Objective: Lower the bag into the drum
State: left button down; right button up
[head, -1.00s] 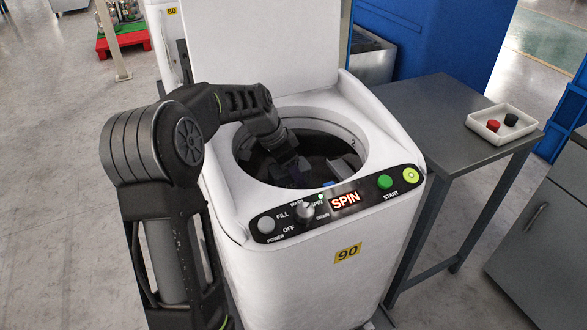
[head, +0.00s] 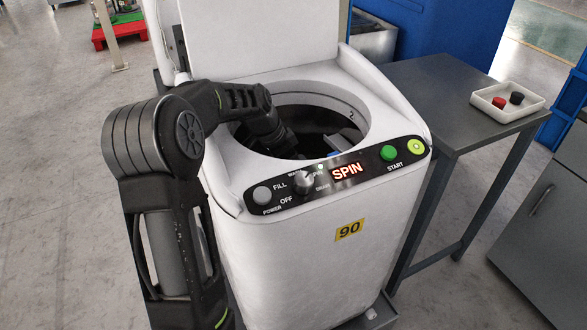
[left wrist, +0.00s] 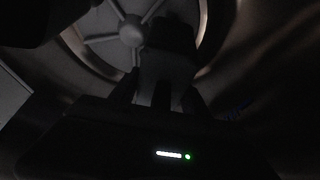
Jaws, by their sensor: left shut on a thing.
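The drum (head: 345,112) is the dark round tub inside a white top-loading washer, whose lid stands open. My left arm reaches over the rim and down into it. The head view does not show the left gripper's fingers, which are below the rim. In the dark left wrist view, my left gripper (left wrist: 160,95) is shut on a dim grey shape, apparently the bag (left wrist: 168,72). The bag's outline is hard to make out. The drum's floor with its round hub and spokes (left wrist: 132,32) shows beyond it. My right gripper is not in view.
The washer's front panel (head: 345,178) has knobs, a green START button and a lit red SPIN display. A grey side table (head: 430,95) stands at the right, with a white tray (head: 477,100) holding a red and a black piece. Open floor lies at the left.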

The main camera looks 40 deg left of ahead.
pick_arm(q)
jog(key=shift+c, duration=2.2)
grip_release()
jog(key=shift+s+a+f, duration=0.1)
jog(key=shift+s+a, duration=0.05)
jog(key=shift+a, duration=0.1)
notch_tip(320, 180, up, 9)
jog(key=shift+r+p, duration=0.15)
jog(key=shift+p, duration=0.8)
jog(key=shift+d+r, duration=0.1)
jog(key=shift+r, duration=0.35)
jog(key=shift+d, duration=0.1)
jog(key=shift+w, duration=0.2)
